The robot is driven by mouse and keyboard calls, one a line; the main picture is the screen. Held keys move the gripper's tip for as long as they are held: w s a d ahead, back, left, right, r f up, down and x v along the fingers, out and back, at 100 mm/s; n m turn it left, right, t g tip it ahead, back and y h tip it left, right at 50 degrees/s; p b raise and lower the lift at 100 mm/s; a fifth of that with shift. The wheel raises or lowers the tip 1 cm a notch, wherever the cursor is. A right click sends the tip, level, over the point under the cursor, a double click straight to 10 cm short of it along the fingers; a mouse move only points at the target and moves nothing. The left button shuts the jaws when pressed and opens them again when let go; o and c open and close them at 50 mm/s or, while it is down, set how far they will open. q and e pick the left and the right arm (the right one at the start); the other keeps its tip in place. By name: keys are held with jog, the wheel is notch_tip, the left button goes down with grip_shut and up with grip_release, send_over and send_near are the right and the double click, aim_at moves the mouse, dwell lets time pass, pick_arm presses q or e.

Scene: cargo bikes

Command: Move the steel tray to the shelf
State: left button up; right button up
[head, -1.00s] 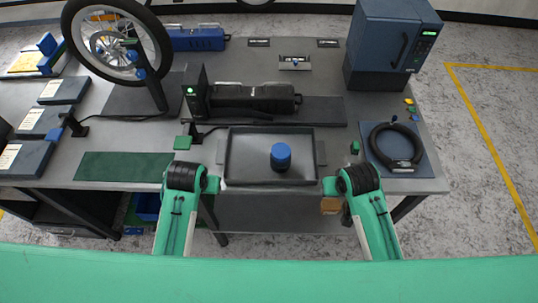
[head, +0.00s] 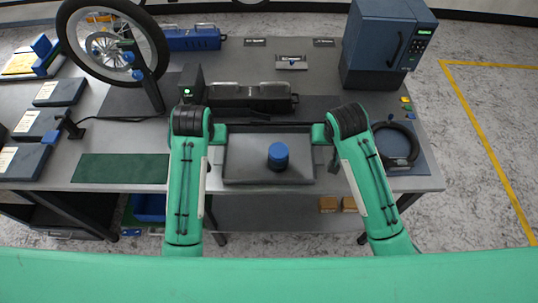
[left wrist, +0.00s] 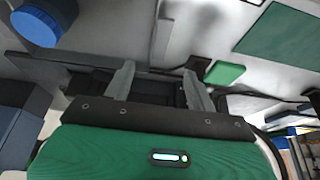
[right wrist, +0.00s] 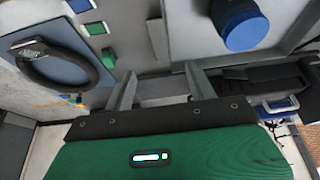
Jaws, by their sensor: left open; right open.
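The steel tray (head: 243,163) lies flat on the grey workbench near its front edge. A dark cylinder with a blue top (head: 278,155) stands in it; the blue top shows in the left wrist view (left wrist: 38,26) and the right wrist view (right wrist: 245,30). My left gripper (head: 220,133) is open at the tray's left side, near its far corner. My right gripper (head: 321,133) is open at the right side, opposite. In both wrist views a side handle of the tray shows ahead of the spread fingers; contact cannot be told. A lower shelf (head: 280,212) shows under the bench.
Behind the tray lies a long black device (head: 250,97). A green mat (head: 120,168) lies left, a black ring on a blue pad (head: 425,150) right. A wheel on a stand (head: 155,92) and a blue oven-like box (head: 385,45) stand farther back. Small brown boxes (head: 328,204) sit on the lower shelf.

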aim_at(220, 151)
pick_arm(q)
jog(key=x, duration=1.4)
pick_arm(e)
jog(key=x, duration=1.4)
jog(key=shift+s, duration=0.1)
pick_arm(q)
jog(key=shift+s, duration=0.1)
pick_arm(e)
jog(key=shift+r, duration=0.1)
pick_arm(q)
jog(key=shift+r, duration=0.1)
grip_shut()
pick_arm(e)
grip_shut()
